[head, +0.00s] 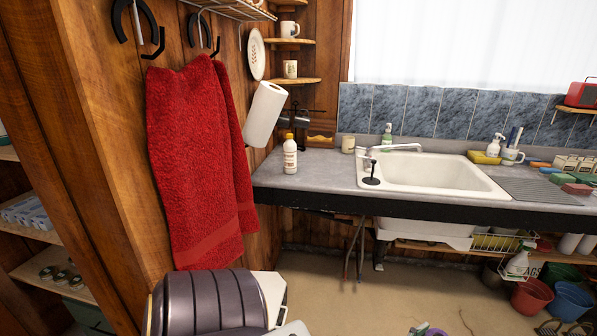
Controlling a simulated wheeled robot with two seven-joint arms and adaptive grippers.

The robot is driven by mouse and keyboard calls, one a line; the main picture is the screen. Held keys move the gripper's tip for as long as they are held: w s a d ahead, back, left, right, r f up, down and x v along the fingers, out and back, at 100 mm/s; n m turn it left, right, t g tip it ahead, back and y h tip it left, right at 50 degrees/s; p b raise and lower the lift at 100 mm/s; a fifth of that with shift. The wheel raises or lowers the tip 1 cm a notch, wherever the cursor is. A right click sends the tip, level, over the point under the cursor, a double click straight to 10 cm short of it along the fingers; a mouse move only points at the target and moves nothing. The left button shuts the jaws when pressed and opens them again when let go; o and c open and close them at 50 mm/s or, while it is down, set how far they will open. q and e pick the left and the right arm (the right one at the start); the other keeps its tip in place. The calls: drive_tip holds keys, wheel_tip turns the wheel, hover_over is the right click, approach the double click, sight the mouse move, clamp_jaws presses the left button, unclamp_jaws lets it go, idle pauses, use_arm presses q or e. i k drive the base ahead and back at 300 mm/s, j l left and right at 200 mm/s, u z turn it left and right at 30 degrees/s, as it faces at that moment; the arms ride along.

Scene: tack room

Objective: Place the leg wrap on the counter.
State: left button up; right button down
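The counter (320,170) is a grey top with a black front edge, running along the back wall to the right. Bare top shows at its left end, around a white bottle with an orange cap (290,154). I cannot make out a leg wrap for certain. A small purple and green thing (431,330) is cut off by the bottom edge, and I cannot tell what it is. Neither gripper shows. A dark ribbed part with white and grey pieces at the bottom left seems to be my arm.
A white sink (440,173) is set into the counter, with sponges (577,188) and bottles around it. A red towel (200,160) and a paper roll (264,114) hang at the left. Buckets (531,295) stand on the floor at the right.

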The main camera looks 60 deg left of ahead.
sight(317, 174)
drive_tip(key=i+u, duration=0.7)
drive_tip(key=u, duration=0.2)
drive_tip(key=i+l+u, duration=0.1)
drive_tip(key=u, duration=0.3)
drive_tip(key=i+l, duration=0.05)
